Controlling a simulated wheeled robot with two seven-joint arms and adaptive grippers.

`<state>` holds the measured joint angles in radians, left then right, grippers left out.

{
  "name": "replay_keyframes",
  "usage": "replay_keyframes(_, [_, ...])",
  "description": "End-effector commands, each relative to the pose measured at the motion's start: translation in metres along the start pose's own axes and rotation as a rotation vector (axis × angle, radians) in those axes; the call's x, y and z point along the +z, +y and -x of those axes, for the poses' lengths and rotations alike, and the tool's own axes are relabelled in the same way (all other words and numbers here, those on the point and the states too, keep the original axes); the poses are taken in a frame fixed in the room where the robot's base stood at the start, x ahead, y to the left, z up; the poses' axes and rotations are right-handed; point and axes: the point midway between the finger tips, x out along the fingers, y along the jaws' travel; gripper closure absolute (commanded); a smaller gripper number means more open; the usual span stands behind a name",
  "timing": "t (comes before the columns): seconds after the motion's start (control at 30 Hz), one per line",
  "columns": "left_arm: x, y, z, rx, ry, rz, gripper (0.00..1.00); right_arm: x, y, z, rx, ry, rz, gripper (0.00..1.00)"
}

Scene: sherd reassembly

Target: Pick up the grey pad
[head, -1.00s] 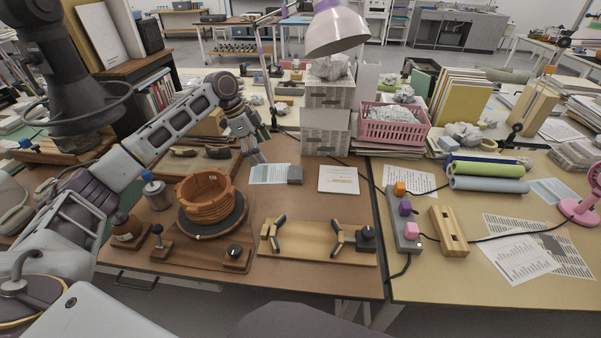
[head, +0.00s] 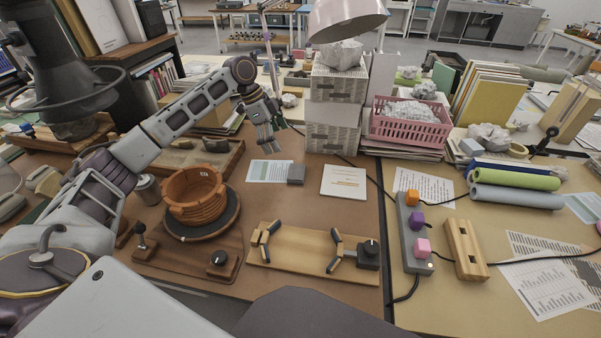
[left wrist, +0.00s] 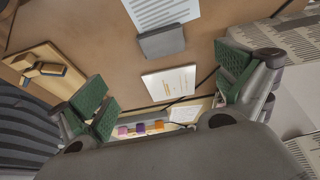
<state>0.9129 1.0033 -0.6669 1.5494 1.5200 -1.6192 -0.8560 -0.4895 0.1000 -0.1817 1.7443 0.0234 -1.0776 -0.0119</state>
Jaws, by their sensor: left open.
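The grey pad (head: 296,174) is a small dark grey block lying on the brown table, against the right end of a printed sheet. In the left wrist view the grey pad (left wrist: 162,42) lies beyond and between my open fingers, apart from them. My left gripper (head: 266,141) is open and empty, above the table, up and to the left of the pad in the head view. Its green-padded fingers also show in the left wrist view (left wrist: 165,100). My right gripper is not in view.
A printed sheet (head: 268,171) touches or nearly touches the pad. A white booklet (head: 343,182) lies to its right. A stack of boxes (head: 333,120) stands behind. A clay pot (head: 195,193) on a turntable and a wooden clamp board (head: 300,250) stand nearer. Table around the pad's front is clear.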

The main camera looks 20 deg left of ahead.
Motion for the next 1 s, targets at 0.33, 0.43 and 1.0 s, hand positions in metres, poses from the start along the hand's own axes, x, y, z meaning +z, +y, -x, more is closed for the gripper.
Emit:
replay_keyframes(0.33, [0.001, 0.001, -0.001, 0.001, 0.0, -0.002, 0.0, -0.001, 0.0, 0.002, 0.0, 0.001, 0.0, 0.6])
replay_keyframes(0.43, [0.001, 0.0, -0.001, 0.001, 0.0, -0.002, 0.0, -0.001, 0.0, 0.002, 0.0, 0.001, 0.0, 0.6])
replay_keyframes(1.0, [0.001, 0.001, -0.045, 0.003, -0.001, -0.001, 0.0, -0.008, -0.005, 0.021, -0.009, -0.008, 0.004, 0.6])
